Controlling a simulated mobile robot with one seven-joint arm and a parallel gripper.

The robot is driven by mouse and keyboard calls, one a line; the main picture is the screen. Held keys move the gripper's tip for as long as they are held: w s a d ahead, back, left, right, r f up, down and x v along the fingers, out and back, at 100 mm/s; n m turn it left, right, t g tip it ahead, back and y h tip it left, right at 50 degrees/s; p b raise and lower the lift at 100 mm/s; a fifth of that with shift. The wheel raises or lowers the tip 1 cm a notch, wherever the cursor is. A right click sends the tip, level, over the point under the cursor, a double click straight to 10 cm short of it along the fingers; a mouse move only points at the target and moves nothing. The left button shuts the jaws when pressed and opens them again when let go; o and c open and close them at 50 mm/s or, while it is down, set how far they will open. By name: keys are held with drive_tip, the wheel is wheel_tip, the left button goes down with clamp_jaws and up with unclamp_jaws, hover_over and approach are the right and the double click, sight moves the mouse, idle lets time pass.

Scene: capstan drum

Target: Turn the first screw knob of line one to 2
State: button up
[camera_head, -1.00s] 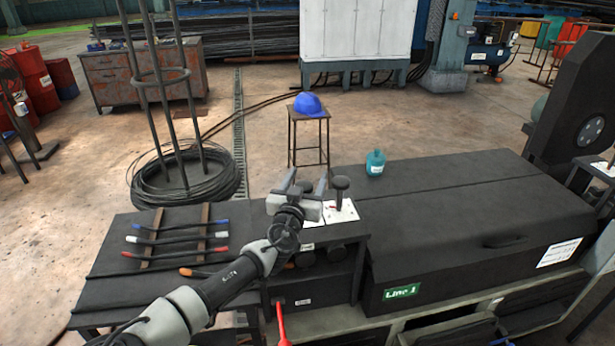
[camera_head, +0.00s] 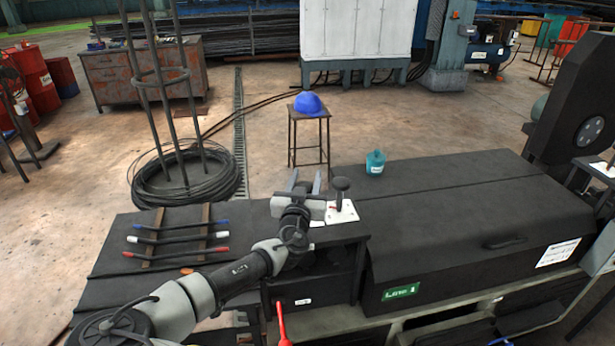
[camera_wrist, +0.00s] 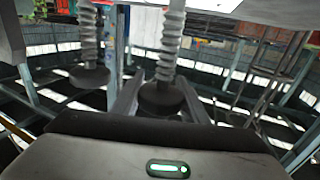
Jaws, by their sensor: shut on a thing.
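Two screw knobs, black discs on ribbed grey screws, show in the wrist view, which looks upside down. One knob (camera_wrist: 163,98) is between the fingers of my gripper (camera_wrist: 160,100), which is shut on it. The other knob (camera_wrist: 90,77) stands free to its left. In the head view my gripper (camera_head: 306,181) is over the top of the black machine box. The free knob (camera_head: 340,185) stands upright just right of it, on a white plate (camera_head: 345,212). The gripped knob is hidden there. The scale marks are too small to read.
A green "Line 1" sign (camera_head: 401,291) is on the black housing (camera_head: 470,215) at right. A teal container (camera_head: 375,162) stands on the housing. Several coloured-end rods (camera_head: 180,238) lie on the bench at left. A stool with a blue helmet (camera_head: 308,104) stands behind.

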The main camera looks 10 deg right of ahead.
drive_tip(key=n+y+b, duration=0.1)
drive_tip(key=n+y, duration=0.1)
drive_tip(key=y, duration=0.1)
drive_tip(key=a+n+y+b, duration=0.1)
drive_tip(key=n+y+b, duration=0.1)
drive_tip(key=y, duration=0.1)
drive_tip(key=n+y+b, duration=0.1)
drive_tip(key=y, duration=0.2)
drive_tip(key=shift+w+a+f+n+t+b, duration=0.1)
drive_tip(key=shift+a+n+t+b, duration=0.2)
drive_tip(key=shift+n+t+b, duration=0.1)
drive_tip(key=shift+a+n+y+b, duration=0.3)
drive_tip(key=shift+n+y+b, duration=0.25)
drive_tip(key=shift+y, duration=0.25)
drive_tip(key=o, duration=1.1)
drive_tip(key=shift+a, duration=0.1)
drive_tip(key=shift+c, duration=0.2)
